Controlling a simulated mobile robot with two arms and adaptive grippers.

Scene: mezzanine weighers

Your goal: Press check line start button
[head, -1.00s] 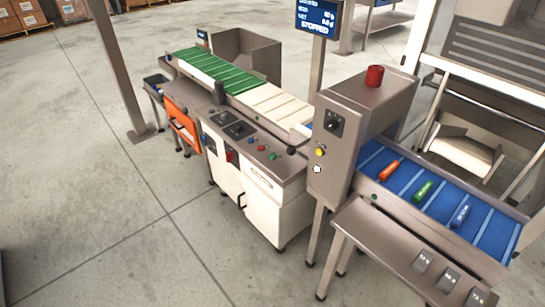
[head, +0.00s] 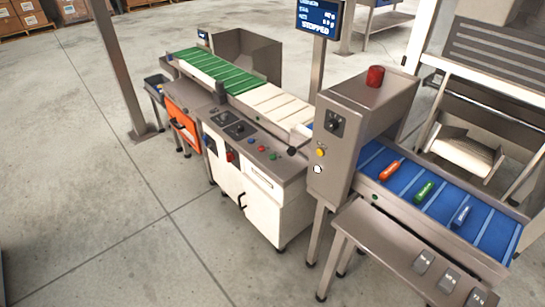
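The check line stands ahead of me, with a control panel (head: 245,137) on a white cabinet. The panel carries several small buttons, among them a green button (head: 273,156) and a red one (head: 262,149). A screen (head: 318,18) above the line reads STOPPED. A grey housing (head: 345,150) to the right bears a yellow button (head: 320,153), a white button (head: 318,169) and a dark knob. Another green button (head: 375,197) sits on the blue belt's side rail. No labels on the buttons are legible. Neither of my grippers is in view.
An orange, a green and a blue item lie on the blue belt (head: 495,237). A steel table (head: 390,245) with small weights stands in front of it. A post (head: 118,75) rises at left. The concrete floor (head: 100,200) at front left is clear.

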